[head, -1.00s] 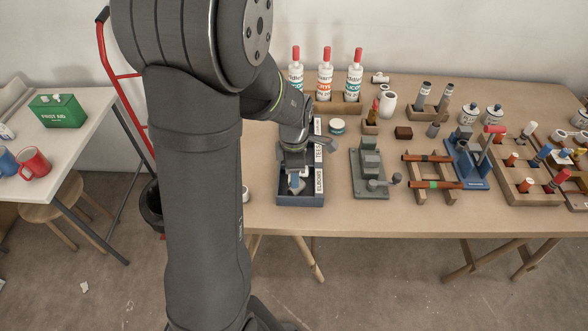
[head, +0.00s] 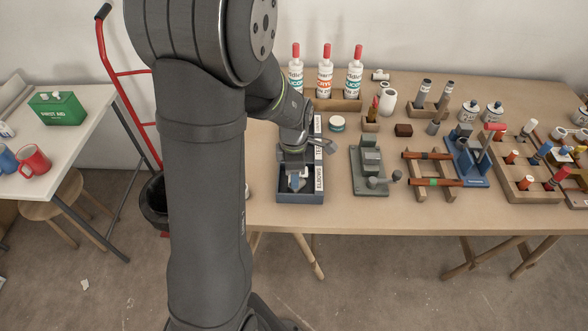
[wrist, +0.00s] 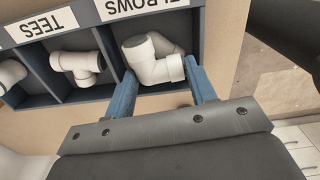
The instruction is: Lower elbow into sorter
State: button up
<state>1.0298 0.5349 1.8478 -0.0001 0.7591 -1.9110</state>
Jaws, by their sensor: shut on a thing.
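The sorter (head: 300,198) is a dark blue divided box at the table's front left edge. In the wrist view its white labels read TEES and ELBOWS (wrist: 150,6). My gripper (wrist: 160,68) has its two blue fingers on either side of a white pipe elbow (wrist: 152,68) and is shut on it. The elbow is at the ELBOWS compartment, inside or just over it; its depth and contact with the floor cannot be told. Part of another white elbow (wrist: 166,44) shows behind it. In the head view my gripper (head: 296,183) hides most of the compartment.
A white tee (wrist: 78,68) lies in the neighbouring compartment, with another white fitting (wrist: 10,74) farther left. A grey-green vise-like tool (head: 371,170) stands right of the sorter. Bottles (head: 325,75) stand behind. Bare table lies between sorter and tool.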

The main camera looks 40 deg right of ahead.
jog(key=shift+f, duration=0.15)
jog(key=o, duration=1)
jog(key=shift+o, duration=0.2)
notch_tip(320, 180, up, 17)
jog(key=shift+r, duration=0.2)
notch_tip(320, 180, down, 17)
jog(key=shift+f, duration=0.2)
dwell(0.4)
